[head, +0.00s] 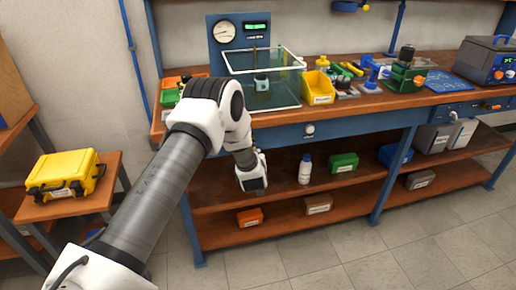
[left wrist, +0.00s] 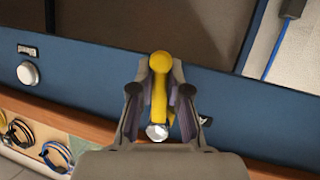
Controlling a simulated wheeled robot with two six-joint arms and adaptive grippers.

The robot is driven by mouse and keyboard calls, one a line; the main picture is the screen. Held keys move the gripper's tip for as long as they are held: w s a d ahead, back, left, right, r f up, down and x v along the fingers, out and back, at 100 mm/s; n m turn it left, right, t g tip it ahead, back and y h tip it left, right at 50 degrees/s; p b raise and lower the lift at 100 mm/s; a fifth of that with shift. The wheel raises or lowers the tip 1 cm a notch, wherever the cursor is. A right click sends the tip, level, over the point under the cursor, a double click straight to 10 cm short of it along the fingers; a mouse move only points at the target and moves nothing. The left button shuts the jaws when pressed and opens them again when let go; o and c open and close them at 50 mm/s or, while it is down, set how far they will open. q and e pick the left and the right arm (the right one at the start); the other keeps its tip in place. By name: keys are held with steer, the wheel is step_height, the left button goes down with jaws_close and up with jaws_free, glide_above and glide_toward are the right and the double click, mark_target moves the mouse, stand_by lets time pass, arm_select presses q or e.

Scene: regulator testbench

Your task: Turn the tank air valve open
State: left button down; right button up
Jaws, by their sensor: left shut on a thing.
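In the left wrist view a yellow valve lever (left wrist: 159,88) with a rounded end stands in front of a blue panel. A shiny round metal part (left wrist: 156,131) is at its lower end. My left gripper (left wrist: 160,74) is shut on the lever, with one finger on each side of it. In the head view my left arm reaches to the bench front; its fingers and the lever are hidden there behind the arm. My right gripper is in neither view.
A round white knob (head: 308,129) is on the blue bench front, right of my arm; it also shows in the left wrist view (left wrist: 28,73). A clear tank (head: 283,84) and a yellow bin (head: 319,87) stand on the bench. A white bottle (head: 305,169) stands on the shelf below.

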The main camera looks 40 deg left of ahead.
arm_select(q)
steer(key=shift+s+a+m+g+p, duration=0.25)
steer(key=shift+s+m+g+p, duration=0.15)
steer(key=shift+m+p, duration=0.25)
steer(key=shift+f, duration=0.1)
steer(key=c, duration=1.1)
jaws_free()
steer(key=v, duration=1.2)
steer(key=shift+w+d+f, duration=0.1)
